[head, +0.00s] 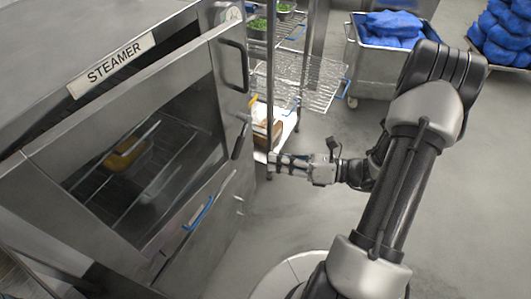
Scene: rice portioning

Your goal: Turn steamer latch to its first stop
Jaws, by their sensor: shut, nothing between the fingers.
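The steamer (185,45) fills the left side of the head view, with a name plate on top and a glass door. The door looks closed, with a yellow item dimly visible inside. A dark lever (240,141) stands at the door's right edge and looks like the latch. A longer dark handle (234,66) is above it. My gripper (272,163) is shut and empty, pointing left towards the steamer. In the picture it is right of the lever and slightly lower, apart from it.
A wire rack (305,82) with green-filled trays stands behind my gripper. A metal cart (375,58) with blue bags is at the back, and more blue bags (503,32) are at the far right. A blue handle (198,213) is lower on the steamer. The grey floor is open at right.

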